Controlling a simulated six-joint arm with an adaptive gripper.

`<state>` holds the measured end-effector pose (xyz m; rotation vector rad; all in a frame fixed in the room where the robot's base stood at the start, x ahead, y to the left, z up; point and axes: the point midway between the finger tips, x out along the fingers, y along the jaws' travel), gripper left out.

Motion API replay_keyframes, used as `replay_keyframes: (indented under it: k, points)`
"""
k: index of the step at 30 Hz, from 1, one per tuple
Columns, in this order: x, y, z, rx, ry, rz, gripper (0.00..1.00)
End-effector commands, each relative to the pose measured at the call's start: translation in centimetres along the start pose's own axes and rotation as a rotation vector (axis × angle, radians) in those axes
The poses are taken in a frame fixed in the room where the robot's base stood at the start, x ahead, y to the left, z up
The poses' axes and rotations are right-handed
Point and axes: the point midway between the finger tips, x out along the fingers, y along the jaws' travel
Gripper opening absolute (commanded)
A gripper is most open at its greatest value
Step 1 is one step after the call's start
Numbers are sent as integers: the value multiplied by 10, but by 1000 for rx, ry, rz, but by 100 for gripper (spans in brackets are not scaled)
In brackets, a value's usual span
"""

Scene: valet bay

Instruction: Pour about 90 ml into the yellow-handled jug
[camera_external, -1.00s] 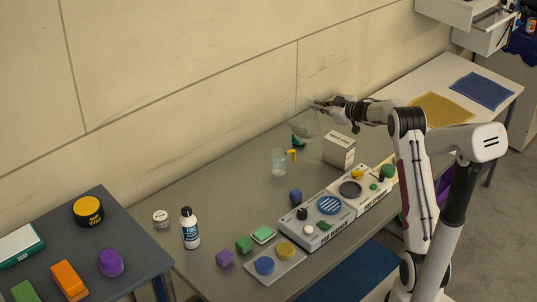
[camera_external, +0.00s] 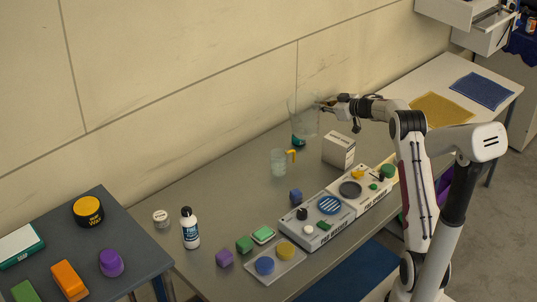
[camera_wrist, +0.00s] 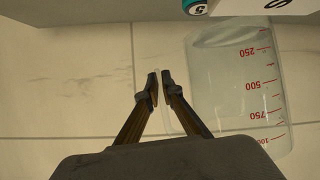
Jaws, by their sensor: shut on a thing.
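The yellow-handled jug (camera_external: 278,163) is a small clear vessel standing upright on the grey bench in the external view, its yellow handle to the right. Its lower part looks pale and cloudy; the exact level is too small to read. My gripper (camera_external: 320,106) is shut on a larger clear measuring jug (camera_external: 303,121), held above and behind the yellow-handled jug, close to upright. In the wrist view my fingertips (camera_wrist: 160,88) are close together beside the clear jug (camera_wrist: 235,90), which has red marks from 250 to 1000. The liquid in it is hard to make out.
A white box (camera_external: 338,150) stands right of the yellow-handled jug. A teal object (camera_external: 298,141) is below the held jug. Pad stations (camera_external: 325,222), coloured blocks and a white bottle (camera_external: 190,230) occupy the front and left. The wall is close behind.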

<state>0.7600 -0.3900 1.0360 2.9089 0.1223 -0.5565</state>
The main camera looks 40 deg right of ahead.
Motion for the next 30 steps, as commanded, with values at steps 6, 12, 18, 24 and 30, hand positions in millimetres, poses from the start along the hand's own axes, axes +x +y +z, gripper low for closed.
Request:
replay_keyframes:
  k: [6,12,18,24,30]
  points:
    - [1,2,2,58,1,-25,0]
    - [3,1,5,114,-1,-49,0]
    - [5,1,8,160,-3,-70,0]
    - [5,0,9,185,-4,-82,0]
    - [5,0,10,190,-5,-84,0]
